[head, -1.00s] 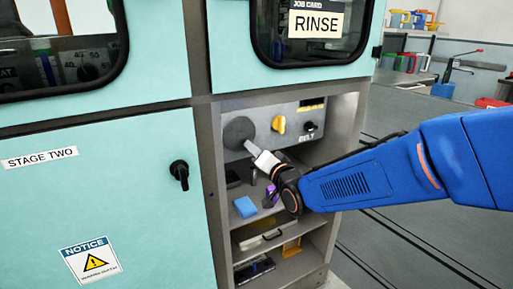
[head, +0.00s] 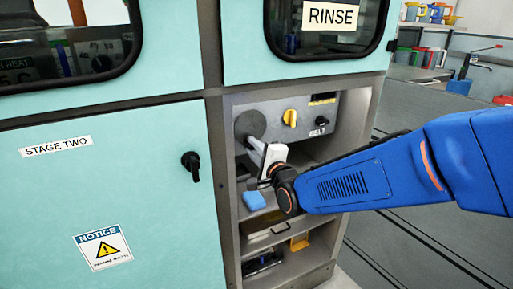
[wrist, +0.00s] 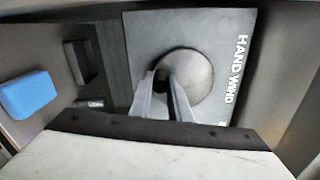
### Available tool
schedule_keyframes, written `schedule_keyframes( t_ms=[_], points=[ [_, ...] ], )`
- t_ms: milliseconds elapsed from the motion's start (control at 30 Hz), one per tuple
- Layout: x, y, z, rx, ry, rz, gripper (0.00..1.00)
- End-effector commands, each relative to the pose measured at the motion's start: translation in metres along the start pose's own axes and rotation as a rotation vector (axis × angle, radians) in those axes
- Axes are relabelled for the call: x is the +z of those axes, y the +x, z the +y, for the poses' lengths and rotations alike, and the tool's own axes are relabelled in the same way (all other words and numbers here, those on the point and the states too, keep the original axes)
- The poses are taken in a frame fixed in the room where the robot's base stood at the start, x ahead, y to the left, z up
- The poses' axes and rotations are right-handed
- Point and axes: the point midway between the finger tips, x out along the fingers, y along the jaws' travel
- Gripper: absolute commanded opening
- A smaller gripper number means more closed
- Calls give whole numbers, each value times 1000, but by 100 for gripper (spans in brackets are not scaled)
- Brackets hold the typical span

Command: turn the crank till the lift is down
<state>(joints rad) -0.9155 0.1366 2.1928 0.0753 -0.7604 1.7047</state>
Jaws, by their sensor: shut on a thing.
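The crank's round grey hub disc (head: 250,124) is on the grey panel in the open bay of the cabinet. In the wrist view the disc (wrist: 190,72) sits on a plate marked HAND WIND. My gripper (head: 260,146) reaches into the bay just below and right of the disc. In the wrist view my gripper (wrist: 162,78) has its two grey fingers against the disc's lower left part, shut on the crank handle, which is mostly hidden between them. I cannot pick out the lift; the window above the bay shows little of the inside.
A yellow knob (head: 290,118) and a black knob (head: 321,121) are close right of the disc. A blue block (head: 254,200) lies on the shelf below, near my gripper. The bay's side walls are close. A closed door marked STAGE TWO (head: 110,190) is at left.

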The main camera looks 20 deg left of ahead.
Motion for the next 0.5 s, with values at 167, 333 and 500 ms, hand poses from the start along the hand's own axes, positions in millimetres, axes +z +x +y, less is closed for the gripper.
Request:
schedule_keyframes(
  t_ms=[167,333,500],
  points=[
    [8,0,0,3,166,-1,0],
    [14,0,-3,4,321,0,0],
    [20,0,-7,3,452,-1,0]
  ],
)
